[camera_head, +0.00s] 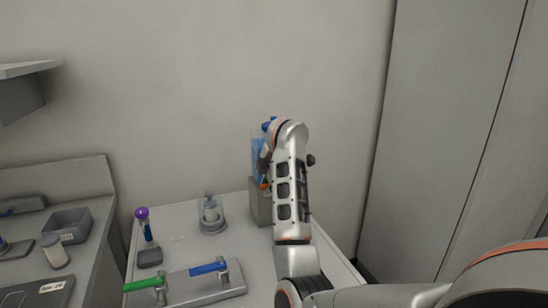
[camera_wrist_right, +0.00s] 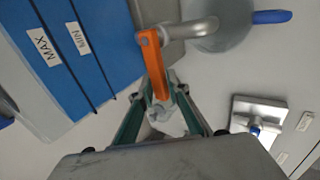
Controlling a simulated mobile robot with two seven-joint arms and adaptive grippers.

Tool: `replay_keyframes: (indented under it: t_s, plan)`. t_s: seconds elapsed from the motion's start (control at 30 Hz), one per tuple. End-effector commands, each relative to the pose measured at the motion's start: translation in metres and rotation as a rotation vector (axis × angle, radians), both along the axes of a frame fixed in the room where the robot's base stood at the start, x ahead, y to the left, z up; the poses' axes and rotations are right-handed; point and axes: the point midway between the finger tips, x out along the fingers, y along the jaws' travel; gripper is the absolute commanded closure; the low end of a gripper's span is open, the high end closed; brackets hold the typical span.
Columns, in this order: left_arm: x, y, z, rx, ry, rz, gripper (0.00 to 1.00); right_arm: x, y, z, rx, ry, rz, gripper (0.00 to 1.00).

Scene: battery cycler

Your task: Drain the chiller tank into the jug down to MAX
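The chiller tank (camera_head: 257,160) holds blue liquid and stands on a grey block at the back of the bench, partly hidden by my right arm. In the right wrist view the tank (camera_wrist_right: 95,75) carries MAX and MIN labels, and blue extends past the MAX line. An orange valve lever (camera_wrist_right: 153,65) joins a grey spout beside the tank. My right gripper (camera_wrist_right: 161,97) has its fingertips closed around the lever's end. A grey round vessel with a blue handle, apparently the jug (camera_wrist_right: 222,32), lies by the spout. My left gripper is out of view.
A grey dispenser (camera_head: 211,214) and a purple-topped item (camera_head: 146,228) stand left of the tank. A plate with green and blue lever handles (camera_head: 203,287) lies at the bench front. A grey bin (camera_head: 68,225) sits on the left counter. Tall panels (camera_head: 440,130) rise at right.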

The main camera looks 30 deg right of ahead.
Motion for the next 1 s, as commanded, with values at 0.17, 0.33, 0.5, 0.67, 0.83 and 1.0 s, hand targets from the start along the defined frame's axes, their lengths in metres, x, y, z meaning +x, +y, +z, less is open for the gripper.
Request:
replay_keyframes:
  t_s: [0.17,0.33,0.5,0.67,0.83,1.0]
  plan:
    - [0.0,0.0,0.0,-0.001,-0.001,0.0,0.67,0.0,0.0,0.0,0.0,0.0,0.0,0.84]
    - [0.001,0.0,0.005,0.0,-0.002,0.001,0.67,-0.002,-0.001,0.002,0.001,0.001,0.025,0.84]
    - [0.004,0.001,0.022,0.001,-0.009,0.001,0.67,-0.01,-0.002,0.005,0.001,0.0,0.153,0.84]
    - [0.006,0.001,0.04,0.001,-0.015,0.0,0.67,-0.018,-0.003,0.005,0.002,0.002,0.276,0.84]
    - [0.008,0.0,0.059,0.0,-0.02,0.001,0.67,-0.026,-0.003,0.004,0.001,0.003,0.406,0.84]
    - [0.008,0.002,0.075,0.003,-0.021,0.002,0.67,-0.033,-0.003,0.003,0.001,0.004,0.526,0.84]
